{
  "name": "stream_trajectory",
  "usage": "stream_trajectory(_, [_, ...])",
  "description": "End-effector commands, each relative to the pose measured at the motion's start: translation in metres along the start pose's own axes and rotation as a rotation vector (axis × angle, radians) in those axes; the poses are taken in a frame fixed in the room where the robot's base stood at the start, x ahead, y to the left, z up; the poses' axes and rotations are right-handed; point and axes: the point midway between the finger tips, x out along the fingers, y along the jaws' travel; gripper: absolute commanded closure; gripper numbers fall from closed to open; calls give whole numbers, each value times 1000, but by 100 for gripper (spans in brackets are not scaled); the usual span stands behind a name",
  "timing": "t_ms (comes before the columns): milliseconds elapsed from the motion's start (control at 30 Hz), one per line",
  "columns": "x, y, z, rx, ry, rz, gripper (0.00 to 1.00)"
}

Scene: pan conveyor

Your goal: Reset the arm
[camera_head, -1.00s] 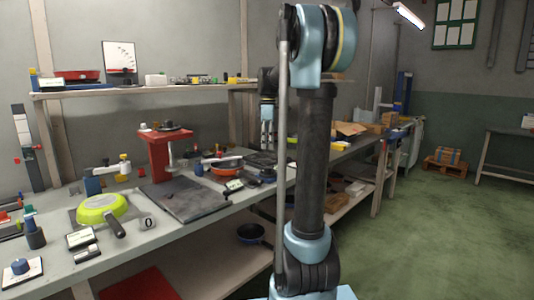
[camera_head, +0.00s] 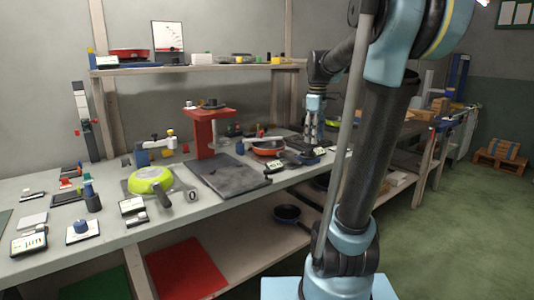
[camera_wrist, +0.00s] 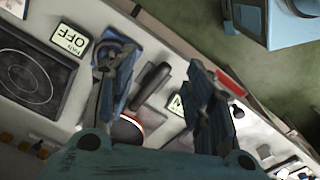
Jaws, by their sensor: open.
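My gripper (camera_head: 313,138) hangs fingers down over the far end of the workbench (camera_head: 90,258), to the right of an orange pan (camera_head: 268,149). In the wrist view my gripper (camera_wrist: 158,75) has its two fingers spread wide apart. Nothing is held between them. The orange pan (camera_wrist: 127,130) shows partly behind the left finger and the gripper body, with its dark handle (camera_wrist: 150,86) visible between the fingers. Whether a finger touches anything on the bench I cannot tell. My arm's upper part fills the right of the head view.
A green pan (camera_head: 150,179) lies at the bench's near left. A red stand (camera_head: 210,133) rises behind a dark plate (camera_head: 228,178). A dark pan (camera_head: 287,213) is on the lower shelf. An upper shelf (camera_head: 190,68) runs along the wall. Open green floor (camera_head: 470,240) lies at right.

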Motion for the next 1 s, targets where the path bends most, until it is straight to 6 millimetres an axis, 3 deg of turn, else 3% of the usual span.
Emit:
stream_trajectory(100, [15,-31,19,110,10,14,52])
stream_trajectory(367, [54,-91,57,357,35,40,52])
stream_trajectory(600, [100,-143,89,583,66,59,52])
stream_trajectory(1000, [184,-209,130,921,121,76,52])
